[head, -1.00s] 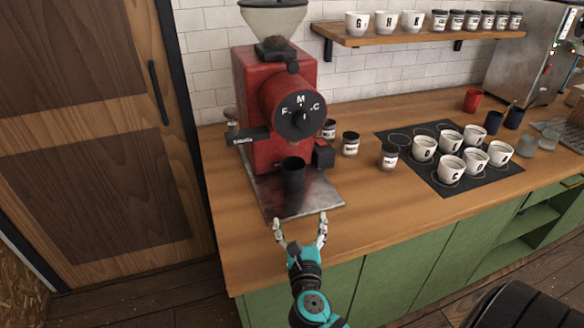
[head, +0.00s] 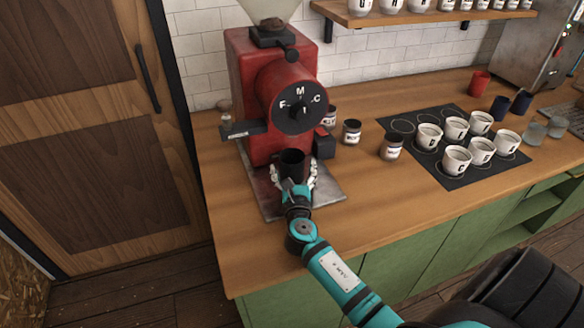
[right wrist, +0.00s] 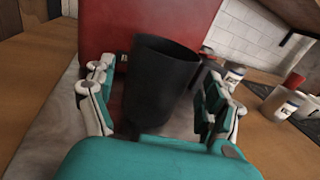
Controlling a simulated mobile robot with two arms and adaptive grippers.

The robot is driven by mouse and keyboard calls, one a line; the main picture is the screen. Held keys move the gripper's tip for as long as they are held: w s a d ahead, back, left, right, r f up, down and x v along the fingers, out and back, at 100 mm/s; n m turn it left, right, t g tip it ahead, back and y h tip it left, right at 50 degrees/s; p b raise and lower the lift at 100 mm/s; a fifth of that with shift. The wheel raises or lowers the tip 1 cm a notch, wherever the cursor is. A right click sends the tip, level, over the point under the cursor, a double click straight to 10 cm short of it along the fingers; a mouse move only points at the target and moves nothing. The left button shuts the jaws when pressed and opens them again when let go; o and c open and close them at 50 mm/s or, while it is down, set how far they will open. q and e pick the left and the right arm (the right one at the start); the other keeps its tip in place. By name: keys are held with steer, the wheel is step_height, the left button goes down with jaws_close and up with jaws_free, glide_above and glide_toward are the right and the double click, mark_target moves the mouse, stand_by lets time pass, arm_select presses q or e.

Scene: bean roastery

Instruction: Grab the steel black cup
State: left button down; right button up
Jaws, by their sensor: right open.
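The black cup (head: 292,162) stands upright on the grey metal tray (head: 328,187) below the red grinder (head: 262,82). In the right wrist view the cup (right wrist: 160,80) is between the fingers of my right gripper (right wrist: 158,105). My right gripper (head: 293,178) is open, with one finger on either side of the cup. In the wrist view a gap shows at the left finger; whether the right finger touches the cup I cannot tell. The cup's lower part is hidden behind the gripper in the head view. My left gripper is not in view.
Small labelled jars (head: 351,132) stand right of the grinder. A black mat (head: 453,183) with several white lettered cups lies further right. A red cup (head: 480,83) and dark blue cups (head: 521,102) stand behind it. The front counter strip right of the tray is clear.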

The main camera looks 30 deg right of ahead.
mark_target(291, 158)
steer(key=shift+x, duration=0.95)
steer(key=x, duration=0.3)
steer(key=shift+w+d+f, duration=0.1)
steer(key=shift+w, duration=0.25)
steer(key=shift+w+d, duration=0.1)
steer(key=shift+w, duration=0.05)
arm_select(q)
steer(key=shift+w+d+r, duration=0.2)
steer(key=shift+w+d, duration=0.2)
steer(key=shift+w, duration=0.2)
arm_select(e)
steer(key=shift+c, duration=0.4)
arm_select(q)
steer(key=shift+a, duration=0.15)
arm_select(e)
steer(key=c, duration=1.2)
steer(key=shift+c, duration=0.8)
